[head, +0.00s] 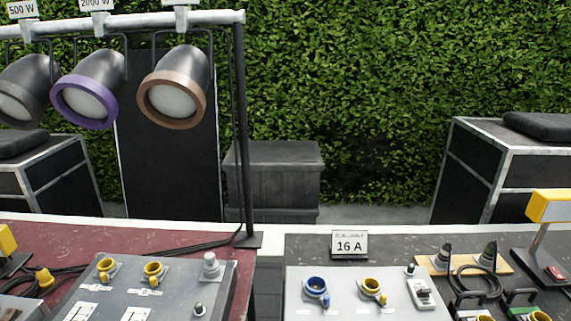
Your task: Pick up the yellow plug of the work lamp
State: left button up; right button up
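A yellow plug (44,279) lies on the red table top at the left, beside coiled black cable (68,272). A yellow lamp head (7,241) is cut off by the left edge, close to this plug. I cannot trace which lamp the plug's cable joins. Neither of my grippers shows in the head view.
A grey panel (195,277) with yellow sockets stands right of the plug. A light panel (340,306) has blue and yellow sockets, behind it a 16 A sign (349,245). Dark connectors stand on a wooden board (466,266). A lamp rail (130,22) hangs above the left table.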

aim_at(43, 277)
jog(key=u, duration=1.75)
